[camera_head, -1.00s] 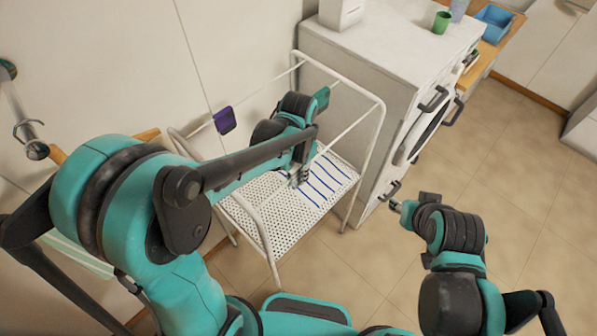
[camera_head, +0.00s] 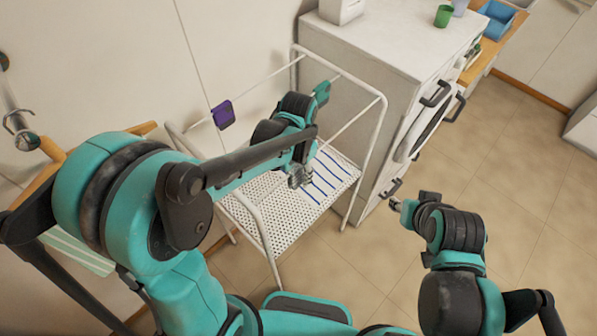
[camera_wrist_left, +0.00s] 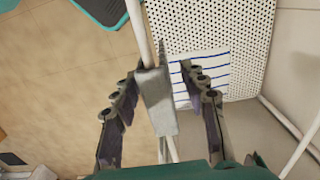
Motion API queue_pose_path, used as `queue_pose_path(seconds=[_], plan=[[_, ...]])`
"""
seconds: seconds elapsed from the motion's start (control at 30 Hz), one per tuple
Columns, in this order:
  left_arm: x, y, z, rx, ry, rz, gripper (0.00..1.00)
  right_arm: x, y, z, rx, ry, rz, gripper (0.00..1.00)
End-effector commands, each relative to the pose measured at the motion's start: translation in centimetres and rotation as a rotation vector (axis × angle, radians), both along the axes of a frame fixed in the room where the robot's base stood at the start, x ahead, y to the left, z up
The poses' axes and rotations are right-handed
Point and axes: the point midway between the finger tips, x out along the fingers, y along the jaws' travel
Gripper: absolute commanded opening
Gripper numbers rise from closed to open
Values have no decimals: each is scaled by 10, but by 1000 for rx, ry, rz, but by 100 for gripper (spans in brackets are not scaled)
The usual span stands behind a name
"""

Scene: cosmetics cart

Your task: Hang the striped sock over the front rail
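A white cloth with blue stripes (camera_head: 322,182) shows against the rack's perforated shelf; it also shows in the left wrist view (camera_wrist_left: 210,72). I cannot tell whether it is the sock or how it is supported. A pale grey piece (camera_wrist_left: 157,100) lies across the white front rail (camera_wrist_left: 138,25) between my left fingers. I see no clear stripes on it. My left gripper (camera_wrist_left: 165,82) is open, its fingers apart on either side of the rail and the grey piece. In the head view my left gripper (camera_head: 300,177) is over the rack. My right gripper (camera_head: 397,205) is right of the rack, its fingers unclear.
The white rack (camera_head: 262,235) stands beside a white machine (camera_head: 385,45). A purple cloth (camera_head: 223,115) hangs on a back rail and a green cloth (camera_head: 322,92) hangs near the right. A green cup (camera_head: 443,16) stands on the machine.

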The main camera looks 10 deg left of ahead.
Motion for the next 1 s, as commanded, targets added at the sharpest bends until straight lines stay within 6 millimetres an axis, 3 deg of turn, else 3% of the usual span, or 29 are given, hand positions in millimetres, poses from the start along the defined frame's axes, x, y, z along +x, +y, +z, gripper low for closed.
queue_pose_path(seconds=[0.27,0.7,1.0], plan=[[0,0,9,0,0,0,43,0,0,0,0,0,0,40],[0,0,97,0,0,0,43,0,0,0,0,0,0,40],[0,0,120,0,0,0,43,0,0,0,0,0,0,40]])
